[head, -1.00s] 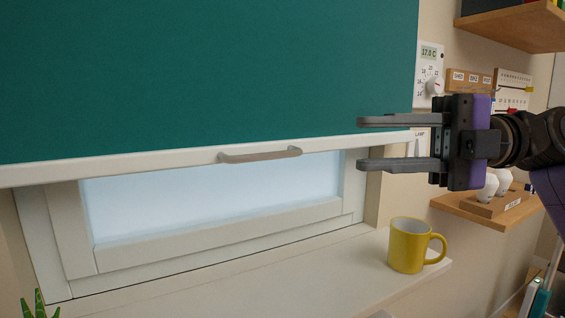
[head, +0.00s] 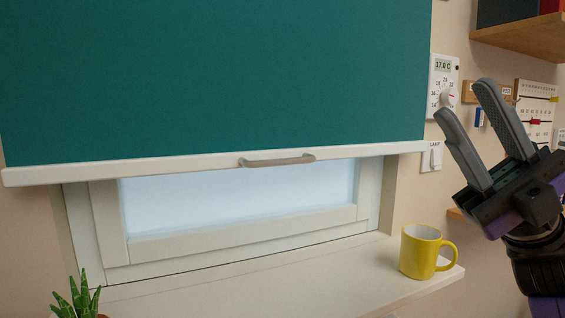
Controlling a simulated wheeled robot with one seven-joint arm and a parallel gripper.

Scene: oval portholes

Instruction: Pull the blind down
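The green blind (head: 215,75) covers most of the window in the head view. Its white bottom bar (head: 120,173) hangs above the lower part of the window, leaving a strip of pane bare. A grey-beige handle (head: 277,160) sits on the bar, right of its middle. My gripper (head: 465,98) is at the right, clear of the blind and well to the right of the handle. Its two fingers point up and to the left, apart, with nothing between them.
A yellow mug (head: 421,252) stands at the right end of the white sill (head: 250,285). A potted plant (head: 78,300) is at the lower left. A thermostat (head: 442,85) and a lamp switch (head: 431,157) are on the wall near my gripper. A wooden shelf (head: 520,38) is at the upper right.

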